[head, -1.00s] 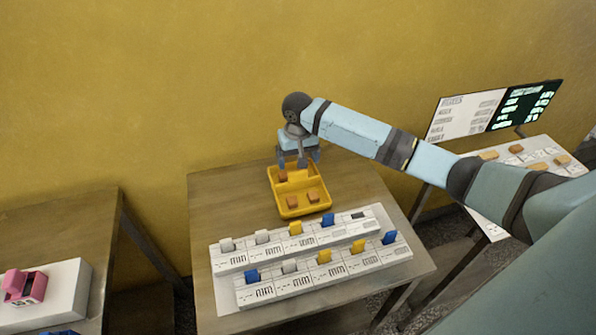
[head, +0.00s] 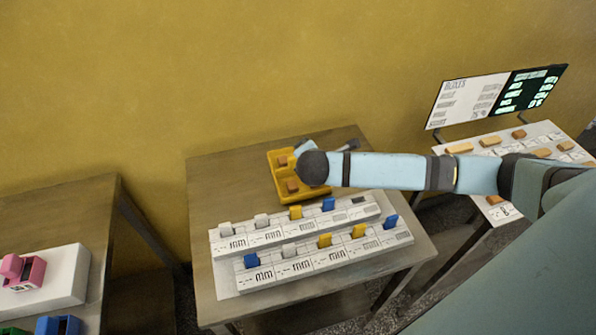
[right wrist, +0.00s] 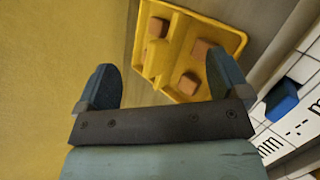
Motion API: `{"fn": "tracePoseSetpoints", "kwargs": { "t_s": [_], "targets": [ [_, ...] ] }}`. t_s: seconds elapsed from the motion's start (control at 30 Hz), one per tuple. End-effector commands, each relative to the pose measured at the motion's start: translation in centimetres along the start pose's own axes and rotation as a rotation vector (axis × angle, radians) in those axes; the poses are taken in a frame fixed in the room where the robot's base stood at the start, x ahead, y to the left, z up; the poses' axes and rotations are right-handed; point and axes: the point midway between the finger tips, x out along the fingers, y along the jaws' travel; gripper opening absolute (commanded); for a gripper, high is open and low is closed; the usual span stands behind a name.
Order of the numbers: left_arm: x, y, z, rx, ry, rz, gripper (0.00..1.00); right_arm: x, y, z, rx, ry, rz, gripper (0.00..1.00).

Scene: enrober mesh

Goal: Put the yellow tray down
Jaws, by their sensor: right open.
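The yellow tray (head: 284,196) rests on the wooden table near its back edge, behind the white label racks. In the head view my right arm covers the tray's right part and most of the gripper. My left gripper is not in view.
Two white racks (head: 300,238) with blue, yellow and white tabs fill the table's front. A side table at left carries a pink item (head: 22,272) on a white block. At right, a white board (head: 490,150) holds brown blocks before a display panel (head: 497,95).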

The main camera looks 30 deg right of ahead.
Motion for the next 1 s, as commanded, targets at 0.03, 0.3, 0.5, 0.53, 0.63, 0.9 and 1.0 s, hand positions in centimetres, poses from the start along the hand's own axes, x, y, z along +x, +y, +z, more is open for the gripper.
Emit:
{"fn": "tracePoseSetpoints", "kwargs": {
  "t_s": [0.03,0.3,0.5,0.53,0.63,0.9,1.0],
  "targets": [
    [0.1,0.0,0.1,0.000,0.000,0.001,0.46,-0.8,-1.1,-0.5,-0.180,-0.010,0.072,0.94],
    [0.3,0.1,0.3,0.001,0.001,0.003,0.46,-5.4,-3.7,-2.6,-0.916,-0.129,0.366,0.94],
    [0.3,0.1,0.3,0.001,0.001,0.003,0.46,-6.1,-3.8,-3.1,-1.069,-0.175,0.426,0.94],
    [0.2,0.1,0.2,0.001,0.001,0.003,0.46,-5.8,-3.6,-3.1,-1.072,-0.177,0.427,0.94],
    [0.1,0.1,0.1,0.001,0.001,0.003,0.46,-4.2,-2.8,-3.2,-1.071,-0.179,0.426,0.94],
    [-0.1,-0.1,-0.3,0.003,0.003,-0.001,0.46,0.2,-0.8,-3.5,-1.068,-0.176,0.425,0.94],
    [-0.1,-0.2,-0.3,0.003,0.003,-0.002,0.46,1.0,-0.6,-3.6,-1.067,-0.175,0.426,0.94]
  ]
}}
